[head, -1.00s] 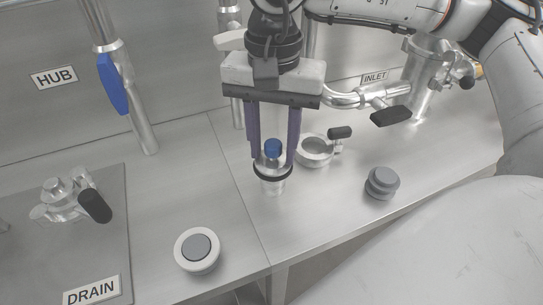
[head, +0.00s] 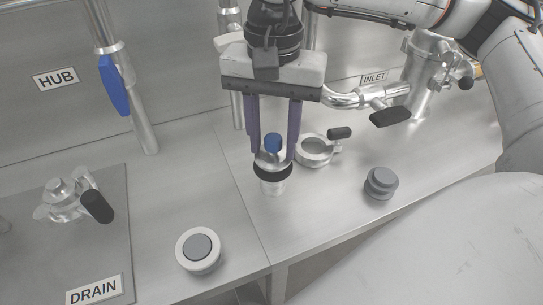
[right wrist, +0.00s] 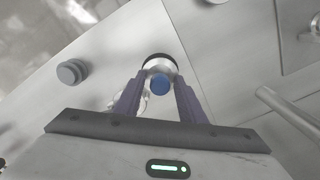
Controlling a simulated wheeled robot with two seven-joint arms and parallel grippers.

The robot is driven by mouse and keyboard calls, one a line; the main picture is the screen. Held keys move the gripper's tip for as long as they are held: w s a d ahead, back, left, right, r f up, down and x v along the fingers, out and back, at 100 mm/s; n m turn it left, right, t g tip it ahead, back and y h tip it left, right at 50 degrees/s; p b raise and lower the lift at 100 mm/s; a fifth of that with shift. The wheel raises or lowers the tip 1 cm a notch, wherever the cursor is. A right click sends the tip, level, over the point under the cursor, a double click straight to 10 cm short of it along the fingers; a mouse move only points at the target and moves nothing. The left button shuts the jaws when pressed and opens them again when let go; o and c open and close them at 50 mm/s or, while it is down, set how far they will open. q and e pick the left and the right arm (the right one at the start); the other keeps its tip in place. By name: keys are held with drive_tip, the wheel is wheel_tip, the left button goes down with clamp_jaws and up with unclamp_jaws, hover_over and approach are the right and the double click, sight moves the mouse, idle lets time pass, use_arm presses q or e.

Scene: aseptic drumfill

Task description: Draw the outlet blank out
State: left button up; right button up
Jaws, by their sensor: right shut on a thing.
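The outlet blank (head: 272,144) is a silver plug with a blue knob on top. It stands upright at the mouth of a short metal outlet (head: 273,187) on the bench, with a broad black band between them. Whether its lower end is still inside the outlet is hidden. My right gripper (head: 272,156) points down, its two purple fingers shut on the blank from both sides. In the right wrist view the blue knob (right wrist: 160,85) shows between the fingertips, with the black band behind it. My left gripper is not in view.
An open clamp ring (head: 316,155) with a black handle lies close right of the outlet. A grey stepped plug (head: 381,183) stands farther right. A white round dish with a grey disc (head: 199,250) sits front left. The INLET pipe valve (head: 385,115) is behind right.

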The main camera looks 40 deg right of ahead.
sight(273, 138)
drive_tip(key=shift+r+p, duration=0.75)
drive_tip(key=shift+r, duration=0.8)
drive_tip(key=shift+f, duration=0.1)
